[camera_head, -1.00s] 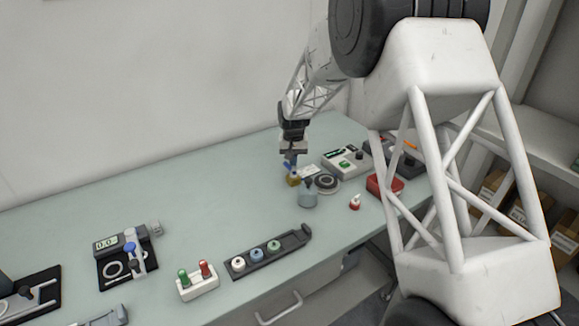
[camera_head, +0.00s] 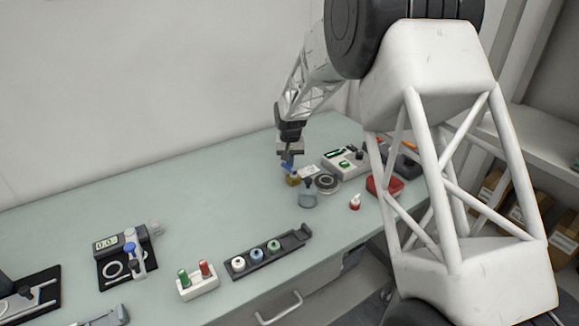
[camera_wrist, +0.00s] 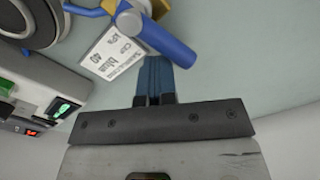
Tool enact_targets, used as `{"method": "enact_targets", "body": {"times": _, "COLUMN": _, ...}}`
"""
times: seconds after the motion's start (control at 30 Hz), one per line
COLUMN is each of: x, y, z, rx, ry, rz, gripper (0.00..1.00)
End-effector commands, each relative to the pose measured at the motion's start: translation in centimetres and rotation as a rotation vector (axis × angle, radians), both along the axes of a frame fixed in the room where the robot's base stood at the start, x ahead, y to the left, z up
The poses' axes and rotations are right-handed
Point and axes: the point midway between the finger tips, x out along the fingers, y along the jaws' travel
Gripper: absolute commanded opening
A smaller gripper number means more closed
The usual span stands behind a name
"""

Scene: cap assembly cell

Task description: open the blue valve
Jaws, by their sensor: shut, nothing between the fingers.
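The blue valve has a blue lever handle (camera_wrist: 160,42) with a pale grey hub (camera_wrist: 130,19) and a brass-yellow body (camera_wrist: 111,5), partly cut off at the top of the wrist view. In the head view its yellow body (camera_head: 293,181) stands on the table near the back, just below my gripper. My gripper (camera_wrist: 155,59) is shut and empty, with its dark blue fingertips right beside the lever's long end. I cannot tell whether they touch it. In the head view my gripper (camera_head: 288,161) points down over the valve and hides part of it.
A white label (camera_wrist: 112,52) reading "blue" lies beside the valve. The table left of the valve is clear.

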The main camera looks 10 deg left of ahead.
Motion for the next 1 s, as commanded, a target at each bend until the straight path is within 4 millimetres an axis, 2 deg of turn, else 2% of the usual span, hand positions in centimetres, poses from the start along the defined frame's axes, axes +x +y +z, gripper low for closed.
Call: {"method": "enact_targets", "body": {"times": 1.0, "x": -0.54, "y": 0.93, "z": 0.0, "rx": 0.0, "ry": 0.0, "rz": 0.0, "gripper": 0.0}}
